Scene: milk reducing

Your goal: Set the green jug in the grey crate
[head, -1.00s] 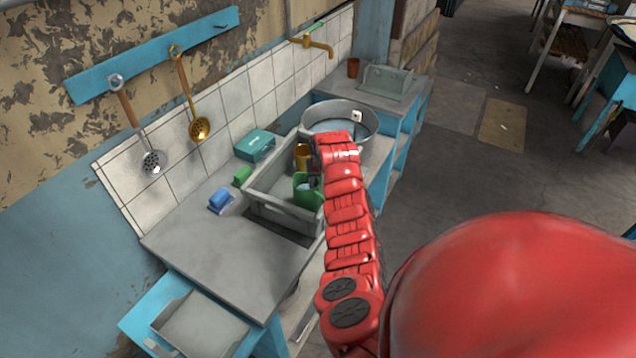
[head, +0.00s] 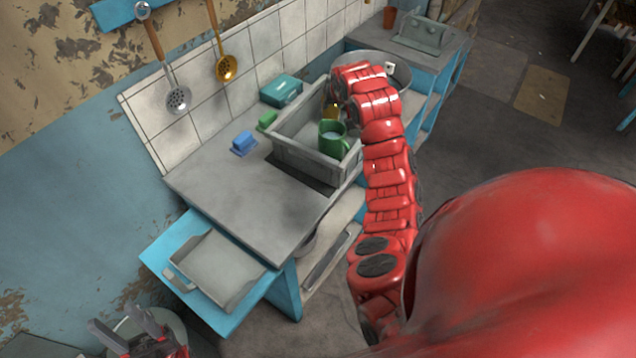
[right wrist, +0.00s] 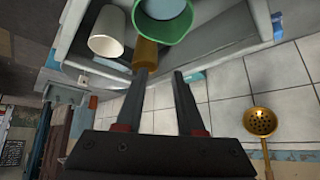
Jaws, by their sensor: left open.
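The green jug (head: 332,142) stands upright inside the grey crate (head: 300,164) on the counter, near the crate's front right corner. In the right wrist view the jug (right wrist: 165,28) shows beyond my right gripper (right wrist: 163,76), whose two fingers are apart with nothing between them. The left one of those fingertips appears close to a yellow-brown cup (right wrist: 145,52); I cannot tell if they touch. In the head view my red right arm hides this gripper. My left gripper (head: 116,326) is open and empty at the bottom left, low and away from the counter.
A yellow cup (head: 331,112) is in the crate behind the jug. A white cup (right wrist: 107,32) shows in the right wrist view. A blue sponge (head: 243,142), a green block (head: 266,121) and a teal box (head: 281,90) lie left of the crate. The front counter (head: 240,200) is clear.

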